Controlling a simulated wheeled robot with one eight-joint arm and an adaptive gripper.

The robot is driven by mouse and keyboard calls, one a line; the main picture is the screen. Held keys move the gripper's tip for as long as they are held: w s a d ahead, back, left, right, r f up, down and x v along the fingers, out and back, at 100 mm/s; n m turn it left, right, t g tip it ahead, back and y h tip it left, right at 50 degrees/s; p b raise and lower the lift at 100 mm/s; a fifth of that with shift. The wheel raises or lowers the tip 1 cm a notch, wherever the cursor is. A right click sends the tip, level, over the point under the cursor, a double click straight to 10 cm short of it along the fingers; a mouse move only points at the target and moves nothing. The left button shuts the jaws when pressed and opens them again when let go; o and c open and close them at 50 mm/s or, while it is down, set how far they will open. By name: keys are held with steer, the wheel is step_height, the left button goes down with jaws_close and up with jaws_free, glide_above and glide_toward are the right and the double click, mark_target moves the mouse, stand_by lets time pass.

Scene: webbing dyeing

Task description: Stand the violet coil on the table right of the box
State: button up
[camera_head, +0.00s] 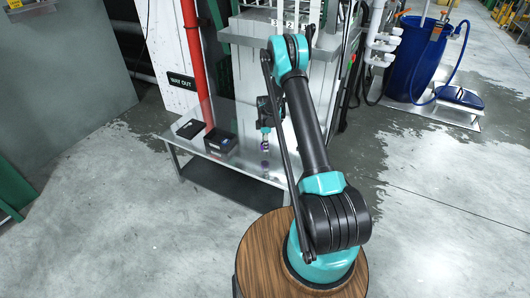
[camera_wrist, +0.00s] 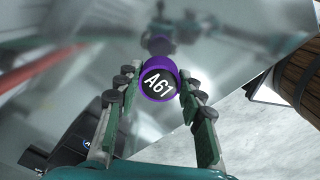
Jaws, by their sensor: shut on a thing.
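The violet coil (camera_wrist: 160,79) has a dark round end marked A61 and sits between the two fingers of my gripper (camera_wrist: 156,98), which is shut on it. In the head view the coil (camera_head: 265,147) hangs below my gripper (camera_head: 265,132), to the right of the box. The box (camera_head: 220,141) is small and dark and stands on the shiny metal table (camera_head: 240,172); it partly shows at the lower left of the wrist view (camera_wrist: 72,146). A reflection of the coil shows in the tabletop, apart from the coil, so the coil appears to be above the surface.
A flat black item (camera_head: 190,129) lies left of the box. A red pipe (camera_head: 194,60) rises behind the table, near a WAY OUT sign (camera_head: 181,81). The tabletop just right of the box looks clear. A blue barrel (camera_head: 415,57) stands far right.

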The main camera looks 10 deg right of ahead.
mark_target(265, 156)
steer(key=shift+f, duration=2.8)
steer(key=shift+f, duration=0.15)
steer(key=o, duration=1.1)
